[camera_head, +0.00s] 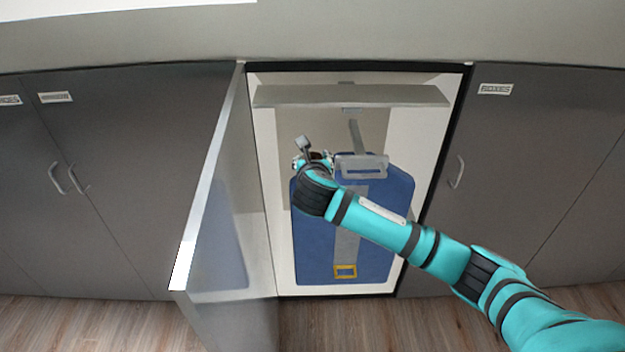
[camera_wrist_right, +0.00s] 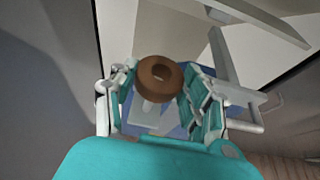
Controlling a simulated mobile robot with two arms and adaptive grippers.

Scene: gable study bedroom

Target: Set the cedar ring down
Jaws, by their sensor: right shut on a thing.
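The cedar ring (camera_wrist_right: 159,78) is a brown ring with a dark hole. In the right wrist view it sits between the two fingers of my right gripper (camera_wrist_right: 160,95), which is shut on it. In the head view my right gripper (camera_head: 313,160) is in front of the open cabinet, by the upper left of a blue case. Only a small dark brown bit of the ring (camera_head: 317,156) shows there; the rest is hidden by the gripper. My left gripper is not in view.
The blue case (camera_head: 306,255) with a grey strap stands in the cabinet under a grey shelf (camera_head: 350,95). The cabinet door (camera_head: 215,225) stands open on the left. Closed grey cabinets (camera_head: 530,150) flank it. Wooden floor (camera_head: 110,325) is clear in front.

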